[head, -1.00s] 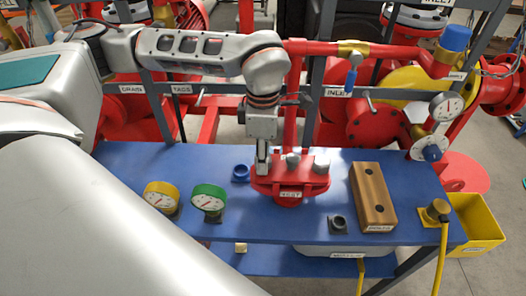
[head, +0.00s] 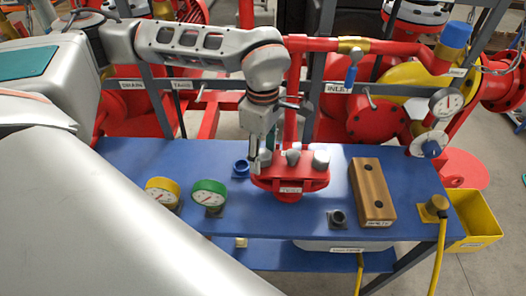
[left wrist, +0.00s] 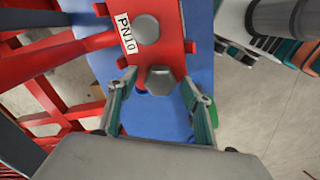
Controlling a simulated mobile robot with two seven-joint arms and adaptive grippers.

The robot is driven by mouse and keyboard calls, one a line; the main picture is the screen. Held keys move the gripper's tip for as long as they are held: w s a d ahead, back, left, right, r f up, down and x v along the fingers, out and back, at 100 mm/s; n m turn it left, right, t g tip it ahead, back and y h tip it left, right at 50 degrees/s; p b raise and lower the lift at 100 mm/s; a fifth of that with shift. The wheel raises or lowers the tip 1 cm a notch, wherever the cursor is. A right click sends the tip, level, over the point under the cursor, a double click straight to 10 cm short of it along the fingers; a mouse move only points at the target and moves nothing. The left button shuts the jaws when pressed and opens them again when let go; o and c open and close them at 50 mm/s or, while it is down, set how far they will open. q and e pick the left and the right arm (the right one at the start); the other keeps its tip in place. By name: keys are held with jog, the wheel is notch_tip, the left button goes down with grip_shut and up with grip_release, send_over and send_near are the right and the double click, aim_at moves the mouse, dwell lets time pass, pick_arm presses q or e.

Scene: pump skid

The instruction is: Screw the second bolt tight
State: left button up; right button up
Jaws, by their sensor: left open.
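A red flange (head: 290,186) with several grey bolts stands on the blue bench. In the head view a middle bolt (head: 293,157) and a right bolt (head: 321,159) show on its top. My left gripper (head: 260,158) is over the flange's left side, pointing down. In the left wrist view the open left gripper (left wrist: 158,84) has one finger on each side of a grey hex bolt head (left wrist: 160,81), with gaps showing. Another bolt (left wrist: 147,30) sits by the PN10 label. How far that hex bolt is screwed in cannot be told. My right gripper is not in view.
The blue bench (head: 300,222) also holds a blue ring (head: 241,168), yellow gauge (head: 161,192), green gauge (head: 209,194), dark socket (head: 338,219) and wooden block (head: 373,192). Red piping (head: 330,47) and grey rails stand behind.

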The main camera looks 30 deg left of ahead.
pick_arm(q)
notch_tip(320, 180, up, 12)
dwell(0.5)
dwell(0.4)
